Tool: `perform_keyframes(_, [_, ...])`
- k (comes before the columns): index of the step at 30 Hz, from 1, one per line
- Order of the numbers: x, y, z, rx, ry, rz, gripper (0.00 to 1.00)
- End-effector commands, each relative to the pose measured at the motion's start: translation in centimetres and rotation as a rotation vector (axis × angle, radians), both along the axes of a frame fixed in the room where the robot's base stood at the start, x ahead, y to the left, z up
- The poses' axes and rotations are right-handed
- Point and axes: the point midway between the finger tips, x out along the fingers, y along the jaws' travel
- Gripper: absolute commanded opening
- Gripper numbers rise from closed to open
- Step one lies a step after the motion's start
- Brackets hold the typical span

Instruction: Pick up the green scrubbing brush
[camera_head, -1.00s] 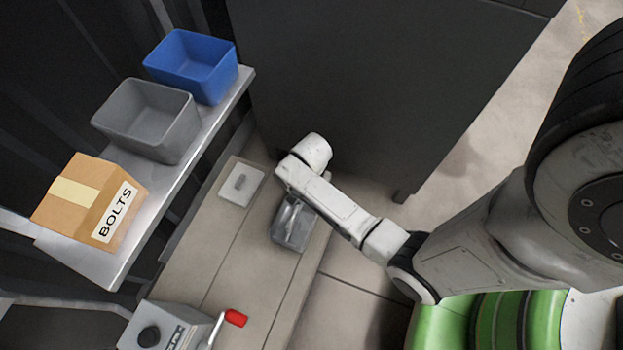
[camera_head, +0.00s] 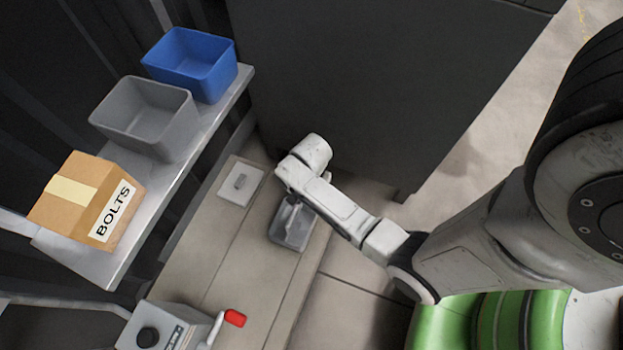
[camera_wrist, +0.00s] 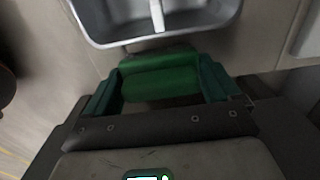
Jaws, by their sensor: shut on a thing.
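The green scrubbing brush (camera_wrist: 160,84) shows in the wrist view as a green block just outside the grey tray's near wall. My gripper (camera_wrist: 163,78) has a dark teal finger at each end of the brush and is shut on it. The lower part of the brush is hidden by the gripper body. In the head view my arm covers the brush, and the gripper is mostly hidden beside the tray. I cannot tell how far the brush is above the bench.
The grey tray (camera_head: 290,240) sits on the bench (camera_head: 232,262), with a pale bar (camera_wrist: 157,14) in it. A white plate (camera_head: 240,183) lies nearby. A shelf (camera_head: 110,262) at left holds a blue bin (camera_head: 190,65), grey bin (camera_head: 140,115) and bolts box (camera_head: 88,200).

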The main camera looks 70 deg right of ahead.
Motion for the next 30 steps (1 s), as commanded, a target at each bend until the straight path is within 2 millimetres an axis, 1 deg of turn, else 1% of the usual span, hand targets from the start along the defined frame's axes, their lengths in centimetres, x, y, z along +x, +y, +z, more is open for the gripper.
perform_keyframes(5, [0.0,0.0,1.2,-0.001,-0.001,0.0,0.58])
perform_keyframes(7, [0.0,0.0,2.0,-0.001,-0.002,0.0,0.58])
perform_keyframes(10, [0.1,0.0,3.8,-0.001,-0.002,0.0,0.58])
perform_keyframes(14, [-1.7,1.2,6.1,0.0,0.0,0.0,0.58])
perform_keyframes(18, [-3.7,2.6,9.0,0.001,0.001,0.002,0.58])
perform_keyframes(20, [-4.6,3.1,10.2,0.001,0.001,0.0,0.58])
perform_keyframes(21, [-5.6,3.8,10.3,0.002,0.005,0.001,0.58])
perform_keyframes(24, [-7.4,5.0,11.2,0.001,0.003,0.0,0.58])
perform_keyframes(27, [-9.0,6.1,11.9,0.002,0.003,0.0,0.58])
perform_keyframes(30, [-10.1,6.9,12.5,0.002,0.002,0.0,0.58])
